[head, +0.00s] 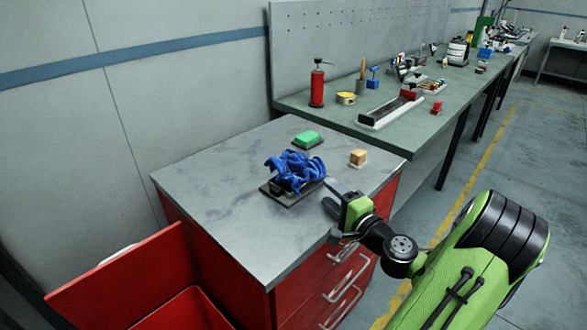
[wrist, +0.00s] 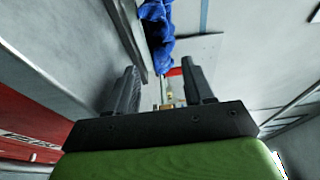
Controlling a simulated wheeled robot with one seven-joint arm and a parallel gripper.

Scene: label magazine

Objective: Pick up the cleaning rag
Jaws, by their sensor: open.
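The cleaning rag (head: 295,170) is a crumpled blue cloth on a dark flat tray (head: 275,193) on top of the red cabinet. In the wrist view the blue rag (wrist: 157,30) shows at the top, beyond the fingers. My gripper (head: 334,197) is at the right front edge of the cabinet top, to the right of the rag and apart from it. In the wrist view my gripper (wrist: 160,88) has its two dark fingers spread, with nothing held between them.
A green block (head: 307,138) on a dark base sits behind the rag. A tan block (head: 358,157) stands to its right. A green workbench (head: 400,137) with a red bottle (head: 317,85) and tools adjoins behind. The left part of the grey cabinet top (head: 215,180) is clear. A red bin (head: 130,275) stands front left.

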